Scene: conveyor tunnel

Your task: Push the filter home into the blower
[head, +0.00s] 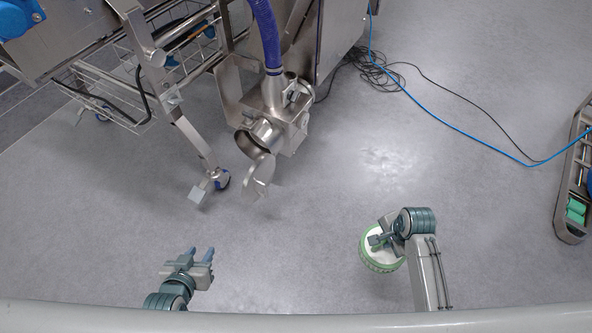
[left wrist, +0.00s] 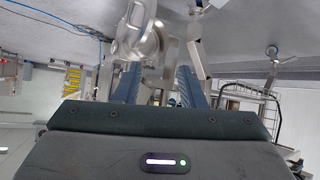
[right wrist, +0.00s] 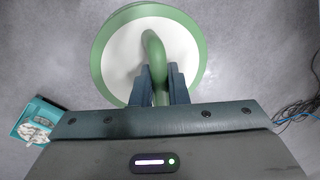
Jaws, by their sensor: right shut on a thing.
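The filter (head: 381,263) is a round white disc with a green rim and a green loop handle. My right gripper (head: 376,240) is shut on that handle; the right wrist view shows the filter (right wrist: 120,55) close up, with the handle between the fingers (right wrist: 160,85). The blower (head: 285,115) is a metal housing with a round open mouth facing front left and a blue hose on top. Its cover (head: 259,175) hangs open below the mouth. The filter is well apart from the blower, to its lower right. My left gripper (head: 208,255) is open and empty, below the blower.
A metal frame with a caster (head: 222,179) stands left of the blower. A blue cable (head: 450,122) and black coiled cables (head: 375,70) lie on the floor behind. Floor between the grippers and blower is clear.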

